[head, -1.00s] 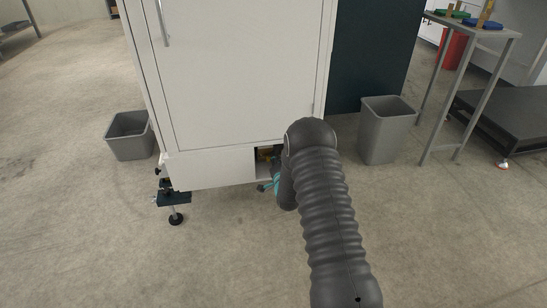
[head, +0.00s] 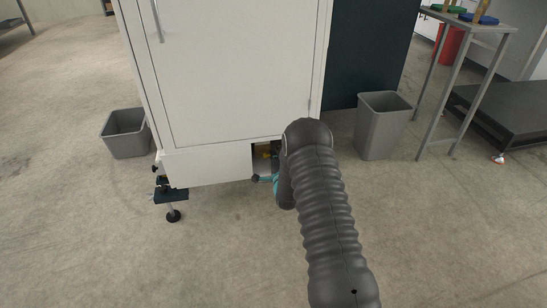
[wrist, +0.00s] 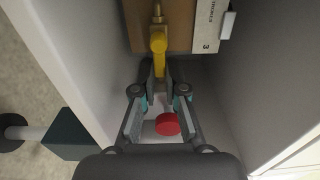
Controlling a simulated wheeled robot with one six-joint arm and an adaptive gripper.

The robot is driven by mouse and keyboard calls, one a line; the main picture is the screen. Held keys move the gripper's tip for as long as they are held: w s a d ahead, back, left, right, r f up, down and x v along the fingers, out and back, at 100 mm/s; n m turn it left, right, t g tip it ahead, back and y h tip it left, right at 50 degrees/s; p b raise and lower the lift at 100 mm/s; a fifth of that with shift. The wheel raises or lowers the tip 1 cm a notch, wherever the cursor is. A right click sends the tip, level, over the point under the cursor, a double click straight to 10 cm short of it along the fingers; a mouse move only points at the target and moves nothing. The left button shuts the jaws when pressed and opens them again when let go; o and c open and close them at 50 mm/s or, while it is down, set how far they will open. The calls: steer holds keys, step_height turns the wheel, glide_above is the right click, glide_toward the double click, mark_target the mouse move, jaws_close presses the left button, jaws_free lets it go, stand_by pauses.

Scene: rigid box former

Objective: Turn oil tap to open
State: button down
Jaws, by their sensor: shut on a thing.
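The yellow oil tap (wrist: 159,48) sits in a recess at the bottom of the white cabinet, on a brown panel. In the wrist view its lever points toward my gripper (wrist: 160,76). The fingers are shut on the lower end of the yellow lever, one on each side. In the head view only a small yellow part of the tap (head: 263,151) shows in the opening, and my arm hides most of my gripper. A teal part of the gripper shows just below the opening.
A red round knob (wrist: 167,124) shows between the finger linkages in the wrist view. Pale recess walls stand close on both sides. A label marked 3 (wrist: 209,22) is beside the tap. Grey bins (head: 126,133) (head: 383,126) flank the cabinet (head: 225,75). A levelling foot (head: 173,214) stands at its left.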

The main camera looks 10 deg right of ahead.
stand_by(0.4)
steer(key=c, duration=1.2)
jaws_free()
steer(key=shift+s, duration=0.15)
steer(key=s, duration=1.1)
steer(key=shift+s, duration=0.4)
